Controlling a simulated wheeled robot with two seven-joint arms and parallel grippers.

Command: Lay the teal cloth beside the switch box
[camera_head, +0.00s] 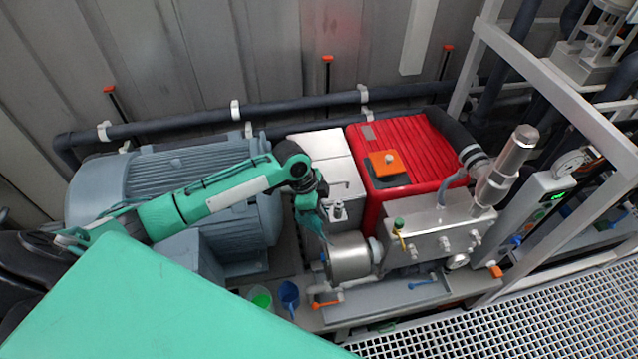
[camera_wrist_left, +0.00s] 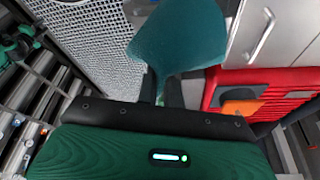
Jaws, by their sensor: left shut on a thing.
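My left gripper (camera_head: 320,208) hangs in front of the pale box (camera_head: 320,150), between the grey motor and the red housing. In the left wrist view, the left gripper (camera_wrist_left: 161,88) is shut on the teal cloth (camera_wrist_left: 180,38), which spreads out beyond the fingertips. In the head view only a narrow strip of teal shows at the fingers; the rest is hidden or too small to tell. The pale box, with a metal handle, also shows in the wrist view (camera_wrist_left: 283,30), to the right of the cloth. I cannot tell for sure which box is the switch box. My right gripper is out of view.
The ribbed red housing (camera_head: 413,150) carries an orange-topped piece (camera_head: 385,163). A grey motor (camera_head: 170,185) stands left. A steel cylinder (camera_head: 348,257) and valve block (camera_head: 440,225) crowd the right. Grating (camera_head: 530,315) is at lower right.

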